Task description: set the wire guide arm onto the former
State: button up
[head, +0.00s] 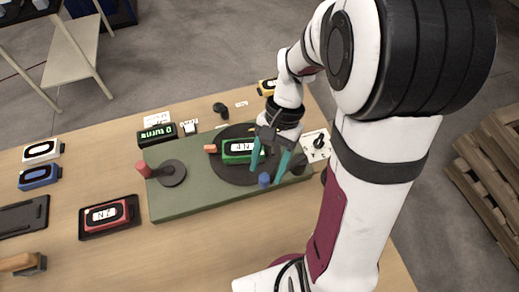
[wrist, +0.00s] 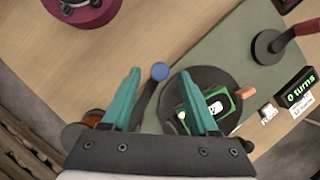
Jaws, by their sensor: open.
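The green former (head: 242,151) with a white label lies on a dark round plate (head: 228,172); the former also shows in the wrist view (wrist: 215,104). The wire guide arm is a dark bar (wrist: 148,104) with a blue knob (wrist: 159,72), which also shows in the head view (head: 264,180). The bar runs beside the round plate, off the former. My gripper (wrist: 159,74) is open, with the blue knob between its teal fingertips in the wrist view; I cannot tell whether either finger touches it. In the head view my gripper (head: 268,172) points down over the plate's front right.
The green base (head: 200,205) carries a crank with a red handle (head: 143,169). A counter (wrist: 297,91) reads "0 turns". A red block (head: 107,215) sits in a dark tray at left. A maroon round part (wrist: 88,12) stands on the table.

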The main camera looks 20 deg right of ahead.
aim_at(265, 176)
jog(key=shift+x, duration=1.75)
grip_shut()
